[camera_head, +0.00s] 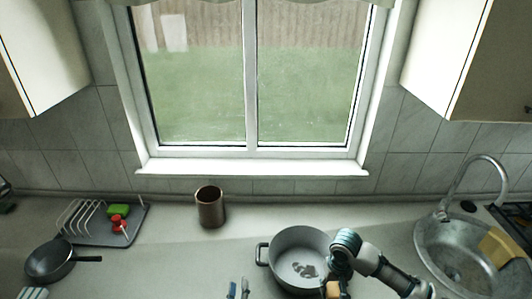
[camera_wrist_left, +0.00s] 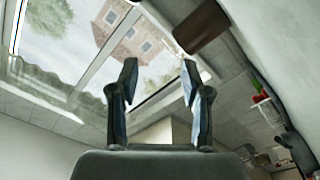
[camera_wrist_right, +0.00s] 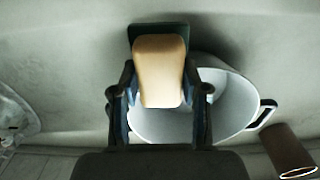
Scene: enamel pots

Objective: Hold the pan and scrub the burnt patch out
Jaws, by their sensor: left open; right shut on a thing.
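A grey enamel pot (camera_head: 284,248) with side handles stands on the counter at lower centre. A dark, blotchy burnt patch (camera_head: 303,269) lies on its inner bottom. My right gripper (camera_wrist_right: 160,78) is shut on a tan scrubber with a dark green back (camera_wrist_right: 160,60); its tan part also shows in the head view (camera_head: 333,289). In the head view it is at the pot's right side; contact with the pot cannot be told. My left gripper (camera_head: 238,290) is open and empty, left of the pot; its spread fingers show in the left wrist view (camera_wrist_left: 158,90).
A brown cup (camera_head: 210,208) stands behind the pot. At left are a dish rack (camera_head: 85,222) with green and red items and a dark frying pan (camera_head: 48,262). At right is the sink (camera_head: 432,262) with a tap and a yellow thing (camera_head: 499,247).

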